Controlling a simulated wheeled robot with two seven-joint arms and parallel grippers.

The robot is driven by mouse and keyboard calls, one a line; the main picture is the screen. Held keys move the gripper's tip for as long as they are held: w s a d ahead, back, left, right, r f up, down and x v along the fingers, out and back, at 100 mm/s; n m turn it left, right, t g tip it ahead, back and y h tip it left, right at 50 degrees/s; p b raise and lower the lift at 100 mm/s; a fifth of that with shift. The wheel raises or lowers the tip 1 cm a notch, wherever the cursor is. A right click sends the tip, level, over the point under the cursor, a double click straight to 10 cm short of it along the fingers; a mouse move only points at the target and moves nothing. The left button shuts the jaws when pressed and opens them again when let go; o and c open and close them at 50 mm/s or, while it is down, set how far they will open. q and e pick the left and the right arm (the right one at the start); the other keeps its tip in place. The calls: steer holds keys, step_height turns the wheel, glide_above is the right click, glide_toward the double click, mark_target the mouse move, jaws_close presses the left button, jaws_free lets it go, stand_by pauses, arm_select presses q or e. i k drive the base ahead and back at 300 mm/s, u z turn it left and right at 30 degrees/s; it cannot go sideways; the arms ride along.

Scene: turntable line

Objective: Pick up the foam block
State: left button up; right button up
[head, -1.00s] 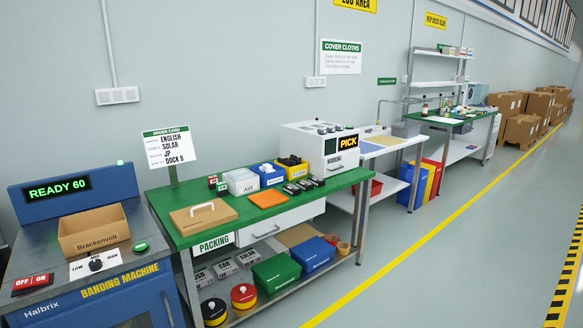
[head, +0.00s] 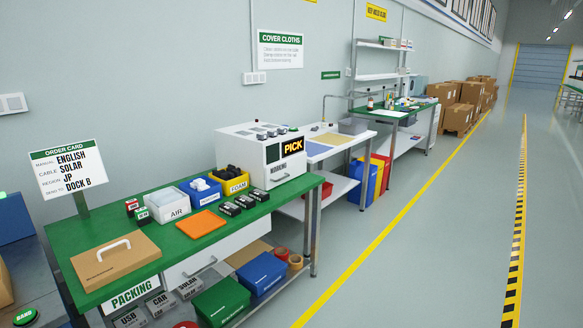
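In the head view, a yellow bin labelled FOAM (head: 238,186) stands at the back of the green packing table (head: 245,212), right of a blue bin and left of the white PICK machine. Dark blocks of foam (head: 231,171) show at its top; single blocks are too small to tell apart. Neither of my grippers is in view.
A white AIR bin (head: 170,208) and a blue bin (head: 205,194) stand left of the foam bin. The PICK machine (head: 270,157) stands right. The floor (head: 420,240) at right is clear.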

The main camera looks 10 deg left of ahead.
mark_target(226, 176)
steer(key=z, duration=0.3)
steer(key=i, duration=2.1)
steer(key=u, duration=0.3)
